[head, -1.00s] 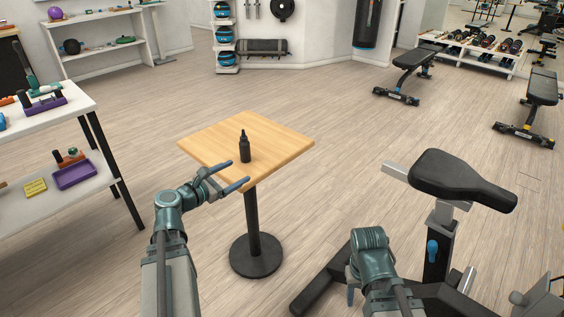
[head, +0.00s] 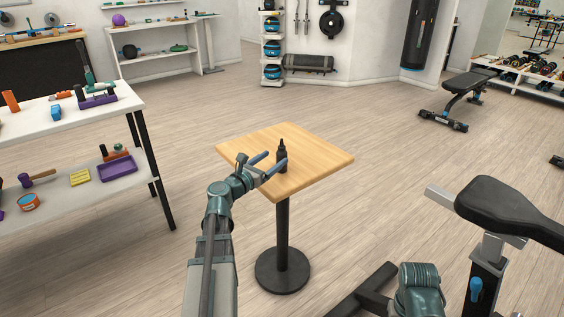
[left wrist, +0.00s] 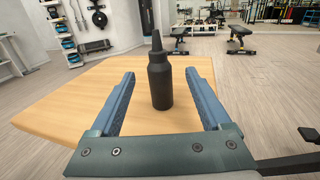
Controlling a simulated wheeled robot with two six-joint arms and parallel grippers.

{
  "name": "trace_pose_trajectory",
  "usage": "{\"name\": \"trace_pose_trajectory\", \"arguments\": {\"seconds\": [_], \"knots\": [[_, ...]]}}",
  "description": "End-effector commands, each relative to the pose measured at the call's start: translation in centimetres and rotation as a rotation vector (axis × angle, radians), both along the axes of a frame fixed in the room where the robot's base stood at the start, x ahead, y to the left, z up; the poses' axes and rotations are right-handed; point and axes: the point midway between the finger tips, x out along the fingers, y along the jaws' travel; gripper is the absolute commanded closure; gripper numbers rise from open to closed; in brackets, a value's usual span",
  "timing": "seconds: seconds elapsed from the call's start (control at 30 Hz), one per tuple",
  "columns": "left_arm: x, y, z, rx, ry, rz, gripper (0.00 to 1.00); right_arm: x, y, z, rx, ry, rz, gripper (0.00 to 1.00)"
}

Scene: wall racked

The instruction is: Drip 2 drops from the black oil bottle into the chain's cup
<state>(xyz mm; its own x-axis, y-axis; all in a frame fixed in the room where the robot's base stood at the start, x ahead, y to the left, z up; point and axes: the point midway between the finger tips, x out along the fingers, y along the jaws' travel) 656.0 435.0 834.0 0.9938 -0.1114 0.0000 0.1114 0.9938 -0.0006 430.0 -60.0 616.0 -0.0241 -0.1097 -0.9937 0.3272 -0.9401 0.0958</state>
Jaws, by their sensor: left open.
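The black oil bottle (head: 282,158) stands upright on the small square wooden table (head: 318,165). In the left wrist view the bottle (left wrist: 160,80) stands between the two blue fingers of my left gripper (left wrist: 160,100), with a gap on each side. In the head view my left gripper (head: 270,168) is open at the table's near left edge, close to the bottle. Of my right arm, only a teal part shows at the lower edge of the head view; its fingers are not visible. I see no chain or cup.
An exercise bike with a black saddle (head: 508,205) stands at the right. A white two-level workbench (head: 60,125) with tools and purple trays is at the left. A weight bench (head: 468,85) stands farther back. Open wooden floor surrounds the table.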

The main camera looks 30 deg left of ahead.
Motion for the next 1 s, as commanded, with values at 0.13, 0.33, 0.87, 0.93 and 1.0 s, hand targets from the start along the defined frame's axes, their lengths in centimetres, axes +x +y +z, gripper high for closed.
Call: {"name": "trace_pose_trajectory", "arguments": {"seconds": [0.13,0.33,0.87,0.93,1.0], "knots": [[0.5,0.0,0.0,0.000,0.000,0.001,0.19,0.0,0.0,0.0,0.000,0.000,0.000,0.50],[1.0,-0.1,-0.2,0.001,0.000,0.000,0.19,0.0,0.0,-0.2,0.000,0.000,0.000,0.50],[5.7,-0.5,-0.7,0.001,0.000,0.001,0.19,0.0,0.0,-0.7,-0.001,0.000,0.000,0.50],[5.7,-0.5,-0.7,0.001,0.000,0.001,0.19,0.0,0.0,-0.7,-0.001,0.000,0.000,0.50],[5.7,-0.5,-0.7,0.001,0.000,0.001,0.30,0.0,0.0,-0.7,-0.001,0.000,0.000,0.50]]}}
